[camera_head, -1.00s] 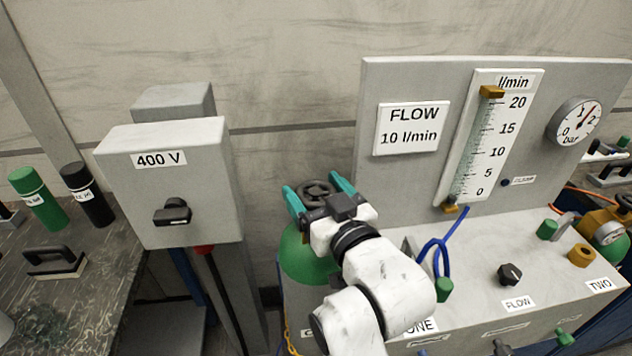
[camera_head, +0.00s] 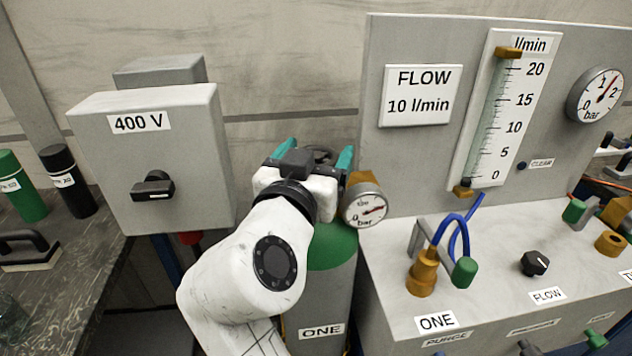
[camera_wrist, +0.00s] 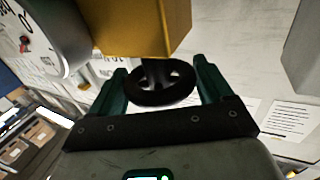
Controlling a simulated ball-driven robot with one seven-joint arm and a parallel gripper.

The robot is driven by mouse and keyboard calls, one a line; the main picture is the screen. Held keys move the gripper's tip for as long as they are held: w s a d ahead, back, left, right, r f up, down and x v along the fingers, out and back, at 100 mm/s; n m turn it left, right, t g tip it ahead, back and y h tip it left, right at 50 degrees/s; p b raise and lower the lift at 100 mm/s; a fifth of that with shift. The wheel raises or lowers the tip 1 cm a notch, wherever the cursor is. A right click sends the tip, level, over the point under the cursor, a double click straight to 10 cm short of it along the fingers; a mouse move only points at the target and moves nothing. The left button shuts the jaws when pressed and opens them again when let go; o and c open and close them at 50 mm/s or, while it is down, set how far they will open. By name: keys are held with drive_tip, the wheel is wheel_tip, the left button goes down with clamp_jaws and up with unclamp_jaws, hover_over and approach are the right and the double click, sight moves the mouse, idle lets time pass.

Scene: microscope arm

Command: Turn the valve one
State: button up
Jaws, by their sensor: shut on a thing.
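Valve one is a black handwheel (camera_wrist: 160,82) on top of the green cylinder (camera_head: 333,246) labelled ONE. In the head view only part of the handwheel (camera_head: 322,154) shows behind my wrist. My gripper (camera_wrist: 160,80) has its green fingers on opposite sides of the wheel and is shut on it. In the head view my gripper (camera_head: 315,157) reaches the wheel from the front. A brass regulator body (camera_wrist: 140,25) sits just beyond the wheel, with a round gauge (camera_head: 364,205) to the right of my wrist.
A grey 400 V switch box (camera_head: 150,160) stands to the left. The flow panel bench (camera_head: 400,270) stands close on the right, with a brass fitting (camera_head: 423,272), a blue hose and a black FLOW knob (camera_head: 534,263). A wall panel (camera_head: 425,160) rises behind it.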

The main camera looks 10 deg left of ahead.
drive_tip(key=shift+f+m+g+h+b, duration=0.2)
drive_tip(key=shift+m+g+h+b, duration=0.3)
drive_tip(key=shift+m+h+b, duration=1.15)
drive_tip(key=shift+r+h, duration=0.1)
drive_tip(key=shift+h, duration=0.45)
drive_tip(key=o, duration=1)
drive_tip(key=shift+c, duration=0.2)
drive_tip(key=v, duration=1)
drive_tip(key=shift+s+a, duration=0.25)
drive_tip(key=shift+s, duration=0.1)
